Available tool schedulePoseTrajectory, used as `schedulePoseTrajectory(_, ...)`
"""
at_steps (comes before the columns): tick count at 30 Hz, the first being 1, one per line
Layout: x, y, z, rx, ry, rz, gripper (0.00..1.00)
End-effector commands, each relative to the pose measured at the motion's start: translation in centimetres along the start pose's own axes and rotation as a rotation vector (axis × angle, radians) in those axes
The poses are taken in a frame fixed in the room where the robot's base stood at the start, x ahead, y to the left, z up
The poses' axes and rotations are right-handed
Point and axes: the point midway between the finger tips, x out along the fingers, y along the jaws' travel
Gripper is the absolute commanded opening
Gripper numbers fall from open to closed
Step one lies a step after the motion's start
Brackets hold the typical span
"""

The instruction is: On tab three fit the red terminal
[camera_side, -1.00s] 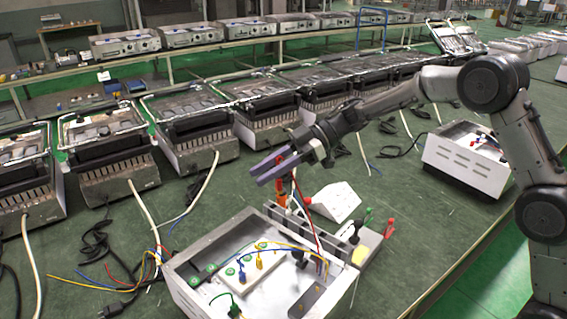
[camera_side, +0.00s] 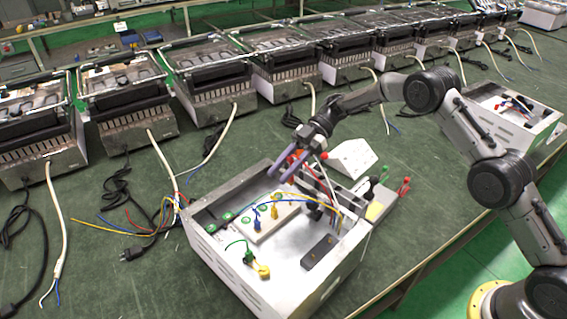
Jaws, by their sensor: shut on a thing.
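My gripper (camera_side: 288,165) is above the far part of the open white metal box (camera_side: 213,262), its purple fingers pointing down and left. It is shut on the red terminal (camera_side: 293,159), which is mostly hidden by the fingers. A light plate (camera_side: 262,231) inside the box carries several green-ringed tabs (camera_side: 227,217). A blue terminal (camera_side: 257,212) and a yellow terminal (camera_side: 275,208) stand upright at this plate. A green terminal (camera_side: 248,256) with a green wire sits nearer the front. I cannot tell which tab is number three.
A grey rack (camera_side: 385,197) with green and red pieces stands right of the box, beside a white wedge-shaped block (camera_side: 352,157). Blue and yellow wires arch over the box interior. Loose cables lie left of the box. Heater units line the back of the green table.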

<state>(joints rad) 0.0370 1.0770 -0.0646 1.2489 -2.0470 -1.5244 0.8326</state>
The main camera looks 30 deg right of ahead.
Motion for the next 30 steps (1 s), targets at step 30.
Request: schedulePoseTrajectory(30, 1.9, 0.0, 4.8, 0.004, -0.003, 0.001, 0.0)
